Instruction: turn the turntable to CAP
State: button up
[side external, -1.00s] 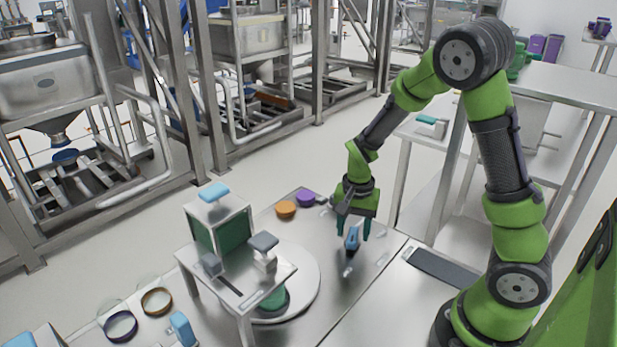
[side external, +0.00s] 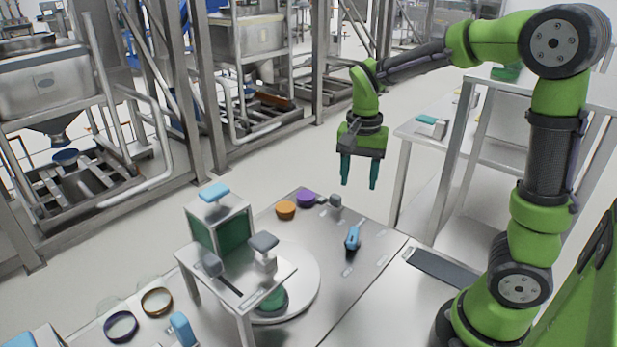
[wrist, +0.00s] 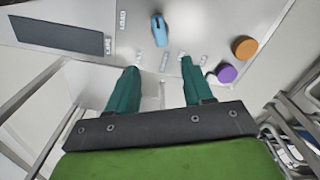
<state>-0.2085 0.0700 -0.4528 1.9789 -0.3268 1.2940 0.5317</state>
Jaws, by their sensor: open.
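The turntable (side external: 308,292) is a pale round disc on the steel table, partly hidden under a small metal stand. My gripper (side external: 358,184) is open and empty, fingers down, raised well above and behind the handle, touching nothing.
The metal stand (side external: 270,280) with a green-sided box and grey-topped parts covers part of the disc. An orange cap (side external: 286,210) and a purple cap (side external: 306,199) sit at the table's back edge, with a grey knob (side external: 335,200) nearby. Two rings lie front left.

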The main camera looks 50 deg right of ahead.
notch_tip(320, 180, up, 2)
jog(key=shift+r, duration=0.2)
